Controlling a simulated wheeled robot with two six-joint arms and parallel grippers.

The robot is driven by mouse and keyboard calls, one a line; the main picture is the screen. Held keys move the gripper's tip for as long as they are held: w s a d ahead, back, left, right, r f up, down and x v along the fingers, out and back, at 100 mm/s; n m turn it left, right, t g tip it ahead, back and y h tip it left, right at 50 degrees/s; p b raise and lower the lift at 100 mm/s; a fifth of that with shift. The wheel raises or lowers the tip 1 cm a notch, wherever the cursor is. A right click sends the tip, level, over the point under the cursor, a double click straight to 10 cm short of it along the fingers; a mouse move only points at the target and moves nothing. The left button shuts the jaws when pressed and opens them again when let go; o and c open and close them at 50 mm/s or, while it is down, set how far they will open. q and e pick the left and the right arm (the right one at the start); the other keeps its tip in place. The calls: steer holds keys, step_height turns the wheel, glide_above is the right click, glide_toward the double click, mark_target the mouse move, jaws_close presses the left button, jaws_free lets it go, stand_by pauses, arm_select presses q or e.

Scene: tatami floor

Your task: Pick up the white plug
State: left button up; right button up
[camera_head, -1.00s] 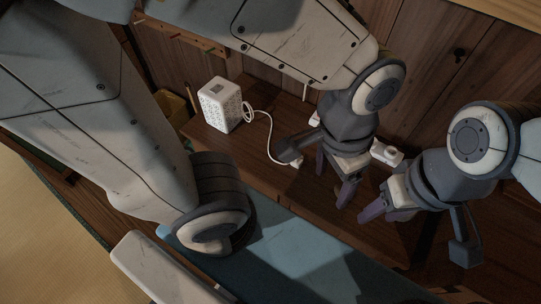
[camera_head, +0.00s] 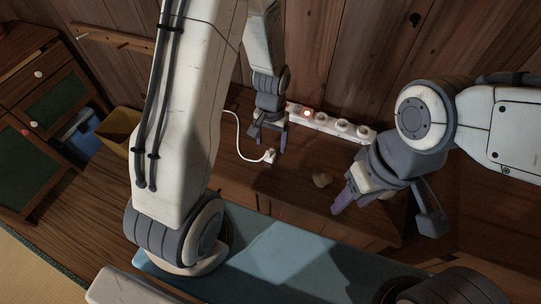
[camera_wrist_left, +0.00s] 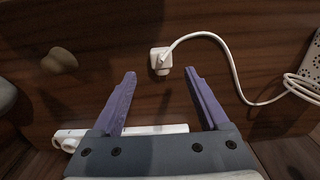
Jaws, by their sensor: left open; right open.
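The white plug (camera_head: 270,156) lies on the dark wooden surface at the end of a white cord. In the left wrist view the plug (camera_wrist_left: 160,62) sits just beyond the fingertips, about midway between them and apart from both. My left gripper (camera_head: 269,142) is open and empty close to the plug in the head view. Its two purple fingers also frame the plug in the left wrist view (camera_wrist_left: 160,76). My right gripper (camera_head: 350,196) is open and empty, to the right of and nearer than the plug.
A white power strip (camera_head: 325,123) with a red light lies along the wooden wall behind the plug. A small tan knob-like object (camera_head: 322,180) is between the grippers. The cord runs to a white perforated box (camera_wrist_left: 312,66). A yellow bin (camera_head: 117,130) stands at left.

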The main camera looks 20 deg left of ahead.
mark_target(270, 154)
arm_select(q)
steer(key=f, duration=0.5)
steer(key=shift+s+a+f, duration=0.1)
steer(key=shift+s+f, duration=0.1)
steer(key=shift+f, duration=0.1)
jaws_close()
steer(key=shift+r, duration=0.1)
